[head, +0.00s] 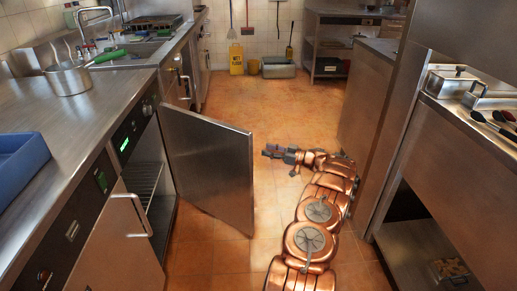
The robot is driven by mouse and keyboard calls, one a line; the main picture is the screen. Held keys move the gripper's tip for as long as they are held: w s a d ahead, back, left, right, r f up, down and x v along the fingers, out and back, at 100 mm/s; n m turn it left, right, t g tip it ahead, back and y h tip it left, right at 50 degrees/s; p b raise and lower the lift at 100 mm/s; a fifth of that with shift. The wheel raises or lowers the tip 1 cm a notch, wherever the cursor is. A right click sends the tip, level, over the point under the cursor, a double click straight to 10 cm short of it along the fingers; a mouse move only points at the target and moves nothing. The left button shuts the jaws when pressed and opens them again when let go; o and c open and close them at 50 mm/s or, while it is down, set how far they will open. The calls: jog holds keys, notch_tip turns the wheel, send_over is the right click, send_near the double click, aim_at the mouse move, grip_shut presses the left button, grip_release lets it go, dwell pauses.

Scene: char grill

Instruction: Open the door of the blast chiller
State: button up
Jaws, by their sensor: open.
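The blast chiller (131,130) stands under the left counter and has a lit green display. Its steel door (212,165) stands wide open, swung out into the aisle from its far side. Wire shelves (148,182) show inside the dark cavity. My gripper (268,151) is open and empty, pointing left in the aisle just right of the door's free edge. It looks apart from the door. The door's handle cannot be made out from here.
A closed steel door with a bar handle (137,215) is on the nearer left unit. Steel cabinets (365,110) line the right. The tiled aisle beyond my arm is clear.

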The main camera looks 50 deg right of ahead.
jog(key=v, duration=0.3)
jog(key=shift+s, duration=0.15)
